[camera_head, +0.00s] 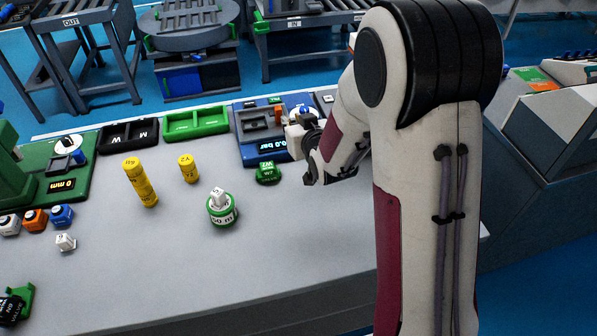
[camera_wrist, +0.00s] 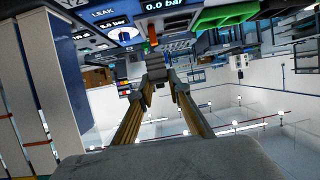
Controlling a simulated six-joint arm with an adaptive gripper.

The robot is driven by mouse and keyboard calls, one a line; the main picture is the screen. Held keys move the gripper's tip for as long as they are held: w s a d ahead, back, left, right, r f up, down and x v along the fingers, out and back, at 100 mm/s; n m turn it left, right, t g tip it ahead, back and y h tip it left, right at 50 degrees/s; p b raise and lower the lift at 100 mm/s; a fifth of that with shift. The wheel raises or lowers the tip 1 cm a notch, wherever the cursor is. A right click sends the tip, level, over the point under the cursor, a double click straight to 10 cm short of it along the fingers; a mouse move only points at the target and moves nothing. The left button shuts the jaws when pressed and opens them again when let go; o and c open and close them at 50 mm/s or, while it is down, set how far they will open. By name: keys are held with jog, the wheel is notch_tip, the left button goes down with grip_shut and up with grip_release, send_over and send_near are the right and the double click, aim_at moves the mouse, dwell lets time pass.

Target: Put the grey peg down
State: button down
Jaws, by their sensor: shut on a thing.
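The grey peg (camera_wrist: 155,67) sits between my fingertips in the wrist view, a short blocky grey piece. My gripper (camera_wrist: 161,86) is shut on it, with the two fingers slanting in from below. In the head view my gripper (camera_head: 306,146) is at the right of the blue test station (camera_head: 248,152), low over its front right part. My arm hides much of the gripper there, and I cannot make out the peg in that view. The wrist view shows the station's "LEAK" panel (camera_wrist: 103,14) and pressure displays beyond the peg. Whether the peg touches the station cannot be told.
A green W2 block (camera_head: 268,173) stands just in front of the station. The grey bench (camera_head: 300,240) is clear in front.

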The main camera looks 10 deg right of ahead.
jog(key=shift+m+h, duration=0.4)
jog(key=shift+h, duration=0.1)
jog(key=shift+w+d+f, duration=0.1)
jog(key=shift+d+f, duration=0.15)
jog(key=shift+f, duration=0.6)
jog(key=shift+s+d+f, duration=0.1)
jog(key=shift+d+f, duration=0.2)
jog(key=shift+f, duration=0.6)
jog(key=shift+w+d+f, duration=0.1)
jog(key=shift+d+f, duration=0.15)
jog(key=shift+f, duration=0.6)
jog(key=shift+f, duration=2.9)
jog(key=shift+f, duration=0.15)
jog(key=shift+f, duration=1.95)
jog(key=shift+f, duration=0.15)
